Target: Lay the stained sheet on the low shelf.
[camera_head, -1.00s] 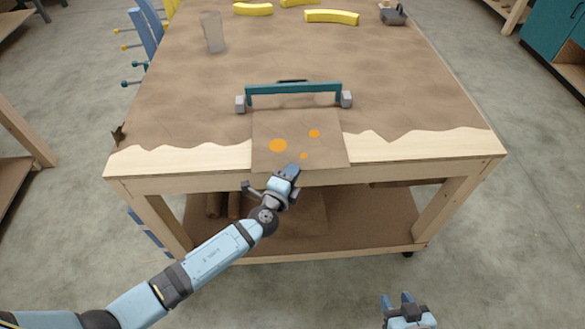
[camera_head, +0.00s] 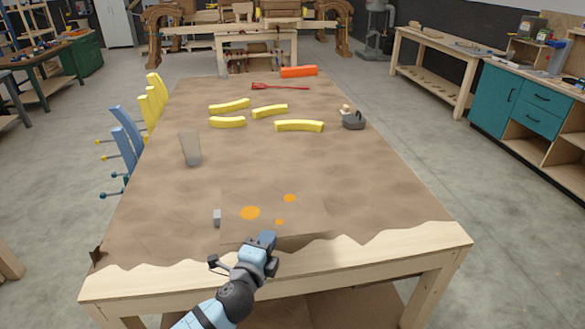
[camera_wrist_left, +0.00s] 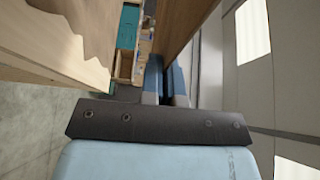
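The stained sheet (camera_head: 268,209) is thin and brown with orange spots. In the head view it stands out from my left gripper (camera_head: 266,240) over the table's front edge, hiding most of the tool behind it. In the left wrist view the sheet (camera_wrist_left: 188,28) is seen nearly edge-on, rising from between the blue fingers of the left gripper (camera_wrist_left: 166,82), which is shut on it. The low shelf (camera_head: 370,312) shows only partly under the table; the tabletop hides most of it. My right gripper is out of view.
The worktable (camera_head: 410,250) has a pale, wavy front border. A grey block end (camera_head: 217,217) of the covered tool shows left of the sheet. A cup (camera_head: 190,147), several yellow curved pieces (camera_head: 299,126) and a dark tool (camera_head: 354,121) stand farther back.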

